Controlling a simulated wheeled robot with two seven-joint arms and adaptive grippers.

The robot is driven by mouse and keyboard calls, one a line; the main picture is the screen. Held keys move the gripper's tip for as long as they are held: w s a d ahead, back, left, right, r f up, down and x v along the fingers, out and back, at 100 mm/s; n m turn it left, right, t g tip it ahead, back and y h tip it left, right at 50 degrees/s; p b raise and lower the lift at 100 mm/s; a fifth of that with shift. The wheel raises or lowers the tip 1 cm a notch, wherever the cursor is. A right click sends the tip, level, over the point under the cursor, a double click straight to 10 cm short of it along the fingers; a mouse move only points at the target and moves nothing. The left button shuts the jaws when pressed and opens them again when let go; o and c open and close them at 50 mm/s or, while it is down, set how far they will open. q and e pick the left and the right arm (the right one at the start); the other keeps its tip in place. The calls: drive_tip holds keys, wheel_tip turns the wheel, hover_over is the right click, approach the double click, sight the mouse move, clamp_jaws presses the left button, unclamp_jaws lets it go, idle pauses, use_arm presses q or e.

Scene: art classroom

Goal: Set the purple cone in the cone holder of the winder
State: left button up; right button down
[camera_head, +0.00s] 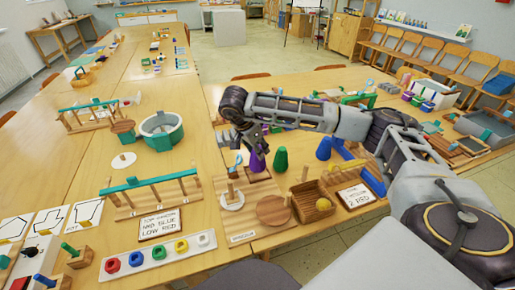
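The purple cone (257,161) is on the left of a group of cones, directly below my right gripper (255,143). The gripper points down at the cone's top and hides part of it. I cannot tell whether its fingers are closed on the cone. The winder appears to be the wooden board (243,232) with a lettered label at its front edge. It carries an upright post, a white disc (232,201) and a round wooden disc (272,210). I cannot make out which part is the cone holder. My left gripper is not in view.
A green cone (281,159) stands close right of the purple one, and a blue cone (324,149) stands farther right. A slatted rack (152,190) and teal tub (162,130) stand left.

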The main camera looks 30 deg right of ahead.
drive_tip(key=shift+f+b, duration=0.8)
drive_tip(key=shift+f, duration=0.65)
idle(2.7)
idle(0.4)
drive_tip(key=c, duration=0.8)
unclamp_jaws()
drive_tip(key=v, duration=1.2)
idle(1.0)
